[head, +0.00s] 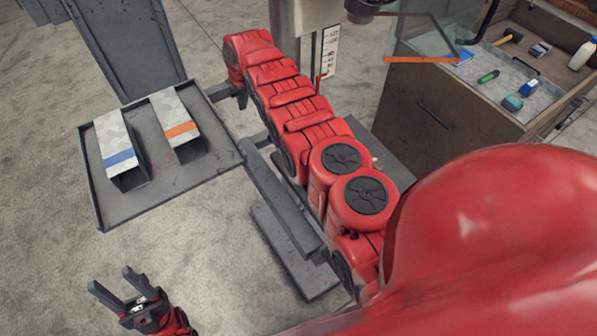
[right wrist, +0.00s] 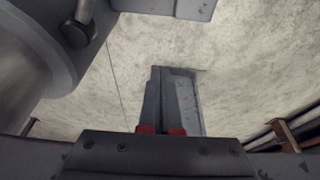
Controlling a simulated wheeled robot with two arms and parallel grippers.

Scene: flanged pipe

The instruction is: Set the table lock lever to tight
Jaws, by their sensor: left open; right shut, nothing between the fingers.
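The table lock lever is not clearly identifiable in the head view. In the right wrist view a dark rounded lever-like part (right wrist: 79,27) shows at upper left, beside a large round grey metal body (right wrist: 30,65); I cannot tell its setting. My right gripper (right wrist: 158,85) is shut and empty, with its fingers apart from that dark part, to its lower right. In the head view my red right arm reaches up towards the machine and its gripper is hidden. My left gripper (head: 112,282) is open and empty at lower left, above the floor.
A machine with a white scale (head: 329,50) and a clear guard with an orange edge (head: 425,60) stands behind. A tool cabinet (head: 440,110) is at right.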

